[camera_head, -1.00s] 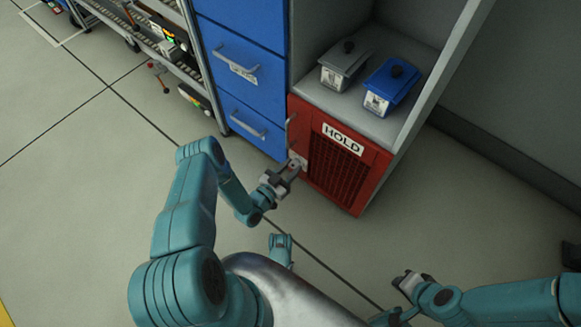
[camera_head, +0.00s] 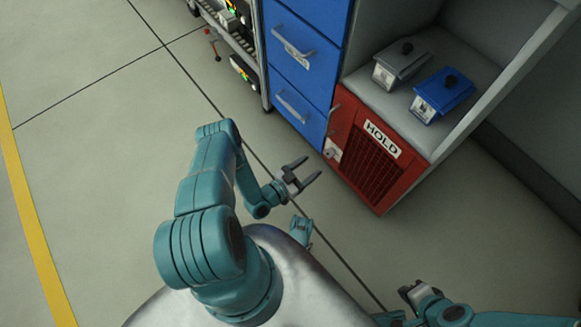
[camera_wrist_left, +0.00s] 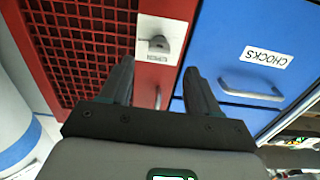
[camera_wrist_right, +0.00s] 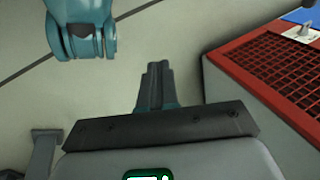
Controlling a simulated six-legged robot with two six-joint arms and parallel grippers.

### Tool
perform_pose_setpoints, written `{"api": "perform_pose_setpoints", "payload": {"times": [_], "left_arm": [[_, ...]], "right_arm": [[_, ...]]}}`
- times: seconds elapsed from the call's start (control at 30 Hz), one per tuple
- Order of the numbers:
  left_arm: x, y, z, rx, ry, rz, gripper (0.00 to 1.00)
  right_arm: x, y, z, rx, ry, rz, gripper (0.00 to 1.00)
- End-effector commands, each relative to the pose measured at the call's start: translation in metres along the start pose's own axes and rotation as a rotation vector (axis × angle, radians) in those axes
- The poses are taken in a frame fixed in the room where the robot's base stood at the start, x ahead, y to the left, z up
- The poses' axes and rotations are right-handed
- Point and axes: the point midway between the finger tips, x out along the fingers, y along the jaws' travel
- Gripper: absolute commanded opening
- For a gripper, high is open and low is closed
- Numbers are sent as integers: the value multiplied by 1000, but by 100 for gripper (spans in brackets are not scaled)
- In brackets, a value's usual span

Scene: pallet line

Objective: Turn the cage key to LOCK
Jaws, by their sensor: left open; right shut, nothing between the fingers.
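The red cage (camera_head: 357,168) with a HOLD sign (camera_head: 382,139) stands right of my left gripper in the head view. A pale lock plate (camera_head: 333,149) sits on its front near the blue drawers; in the left wrist view the plate (camera_wrist_left: 147,28) carries a small grey key (camera_wrist_left: 160,43). My right gripper (camera_wrist_right: 156,68) is shut and empty, low beside the cage.
Blue drawers (camera_head: 302,68) adjoin the cage; one has a CHOCKS label (camera_wrist_left: 264,57). A grey box (camera_head: 402,66) and a blue box (camera_head: 442,93) stand on the shelf above the cage. A loaded rack (camera_head: 233,38) is at the back. Floor at left is clear.

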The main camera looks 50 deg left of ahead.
Motion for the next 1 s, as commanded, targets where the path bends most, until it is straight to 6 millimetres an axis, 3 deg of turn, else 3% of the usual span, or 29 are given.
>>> {"api": "perform_pose_setpoints", "payload": {"times": [0.03,0.2,0.4,1.0], "left_arm": [[-16,-1,-4,-4,-3,-7,62],[-56,-1,-2,-2,-3,-5,62],[-83,0,-1,0,-1,-2,62],[-88,0,0,1,0,1,62]], "right_arm": [[-9,-3,3,3,-12,0,0],[-18,-6,10,9,-38,2,0],[-24,-8,14,13,-56,2,0],[-24,-8,15,13,-59,3,0]]}}
